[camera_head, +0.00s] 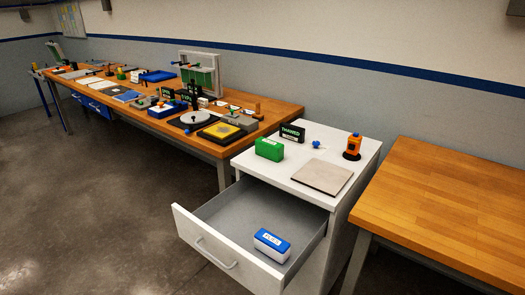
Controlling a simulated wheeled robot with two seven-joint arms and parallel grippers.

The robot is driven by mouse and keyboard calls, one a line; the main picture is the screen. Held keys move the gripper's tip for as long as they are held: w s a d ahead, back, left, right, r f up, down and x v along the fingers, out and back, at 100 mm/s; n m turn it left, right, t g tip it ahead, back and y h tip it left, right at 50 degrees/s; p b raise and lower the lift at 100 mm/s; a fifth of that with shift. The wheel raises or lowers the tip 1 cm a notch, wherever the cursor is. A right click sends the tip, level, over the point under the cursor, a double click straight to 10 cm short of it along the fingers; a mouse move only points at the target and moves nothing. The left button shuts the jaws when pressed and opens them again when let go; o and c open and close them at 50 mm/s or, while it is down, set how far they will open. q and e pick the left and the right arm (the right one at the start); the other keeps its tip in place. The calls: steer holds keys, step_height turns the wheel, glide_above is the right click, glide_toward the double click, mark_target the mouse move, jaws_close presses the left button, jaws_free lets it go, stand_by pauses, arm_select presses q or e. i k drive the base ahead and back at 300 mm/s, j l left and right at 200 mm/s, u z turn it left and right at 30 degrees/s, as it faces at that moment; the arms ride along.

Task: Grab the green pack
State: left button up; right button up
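The green pack (269,149) is a small box-shaped block with a pale label on its front. It sits on the white top of the drawer cabinet (336,204), near the top's left front edge. Neither of my grippers shows in the head view.
The cabinet's drawer (207,246) is pulled open, with a blue and white pack (271,244) inside. On the cabinet top are a dark sign (292,132), a small blue piece (316,145), a beige plate (321,177) and an orange device (353,146). Wooden tables flank the cabinet.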

mark_target(272, 150)
steer(key=i+j+u, duration=0.1)
steer(key=u, duration=0.8)
steer(key=i+u, duration=0.15)
steer(key=u, duration=0.3)
steer(key=i, duration=1.15)
steer(key=i+j, duration=0.15)
steer(key=i, duration=0.95)
steer(key=l+z, duration=0.05)
